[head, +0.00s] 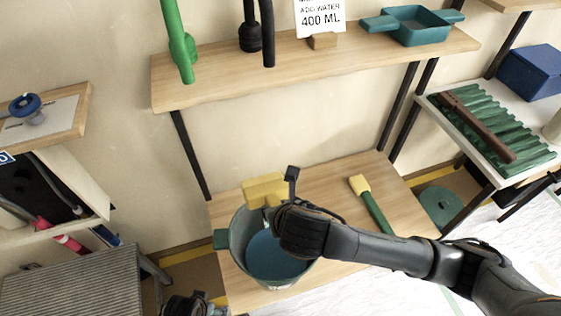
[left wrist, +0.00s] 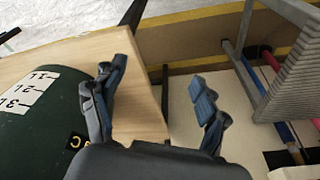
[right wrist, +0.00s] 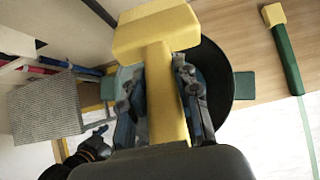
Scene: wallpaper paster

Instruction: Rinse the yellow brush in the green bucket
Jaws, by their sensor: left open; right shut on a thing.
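The green bucket (head: 238,246) stands on the low wooden bench with blue liquid (head: 268,256) inside. Its side, with white volume labels, shows in the left wrist view (left wrist: 45,125). My right gripper (right wrist: 157,92) is shut on the handle of the yellow brush (right wrist: 158,32). In the head view the yellow brush head (head: 263,188) appears at the bucket's far rim, outside the liquid; its exact height is unclear. My left gripper (left wrist: 155,78) is open and empty beside the bucket, low at the bench's left end.
A green-handled tool with a yellow end (head: 370,203) lies on the bench right of the bucket. A shelf (head: 300,68) above holds a teal tray (head: 415,28). A grey ribbed stand (head: 75,288) is at left. The bench's back middle is clear.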

